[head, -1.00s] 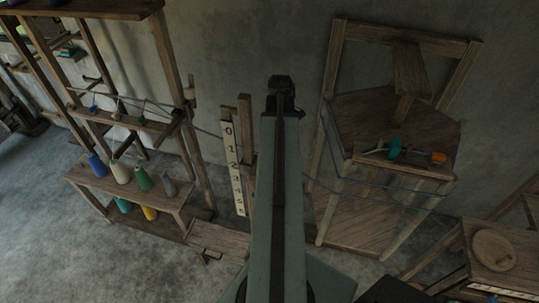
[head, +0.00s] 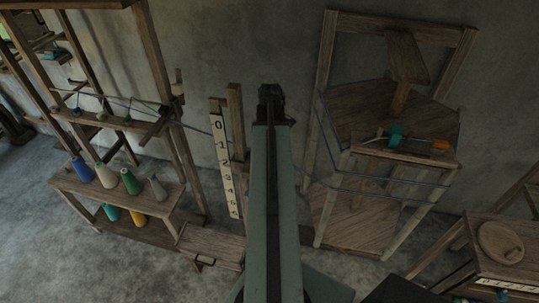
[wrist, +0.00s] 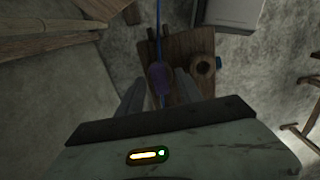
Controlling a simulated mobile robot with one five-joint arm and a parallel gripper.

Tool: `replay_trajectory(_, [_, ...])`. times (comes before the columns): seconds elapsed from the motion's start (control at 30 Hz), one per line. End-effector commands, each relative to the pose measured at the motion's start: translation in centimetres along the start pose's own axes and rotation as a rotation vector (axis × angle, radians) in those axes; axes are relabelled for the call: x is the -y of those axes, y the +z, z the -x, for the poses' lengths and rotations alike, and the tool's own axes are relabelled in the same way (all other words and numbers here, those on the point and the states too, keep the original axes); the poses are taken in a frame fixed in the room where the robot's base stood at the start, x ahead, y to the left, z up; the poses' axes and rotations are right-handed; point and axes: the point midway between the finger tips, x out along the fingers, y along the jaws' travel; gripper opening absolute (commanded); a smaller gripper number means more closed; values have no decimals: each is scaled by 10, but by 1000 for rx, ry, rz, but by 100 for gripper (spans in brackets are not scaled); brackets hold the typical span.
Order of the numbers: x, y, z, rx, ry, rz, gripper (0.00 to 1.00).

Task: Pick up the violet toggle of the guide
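The violet toggle (wrist: 160,77) is on a blue cord in the wrist view. The cord (wrist: 158,30) runs up from it to the top edge. My gripper (wrist: 159,82) has one finger on each side of the toggle, with gaps showing between toggle and fingers. The gripper is open. I cannot tell how far the toggle lies below the fingertips. In the head view my arm covers the middle, and neither the violet toggle nor the gripper fingers can be made out.
In the head view a numbered board (head: 226,165) stands left of my arm. A shelf with several yarn cones (head: 128,181) is farther left. A wooden frame with blue cord (head: 385,186) is close on the right.

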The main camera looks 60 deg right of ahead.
Motion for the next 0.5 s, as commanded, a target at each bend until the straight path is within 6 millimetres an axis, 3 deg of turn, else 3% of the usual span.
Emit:
replay_trajectory(0.03, [0, 0, 0, 0, 0, 0, 26])
replay_trajectory(0.13, [0, 0, 0, 0, 0, 0, 0])
replay_trajectory(0.5, [0, -1, 5, 0, 0, 1, 0])
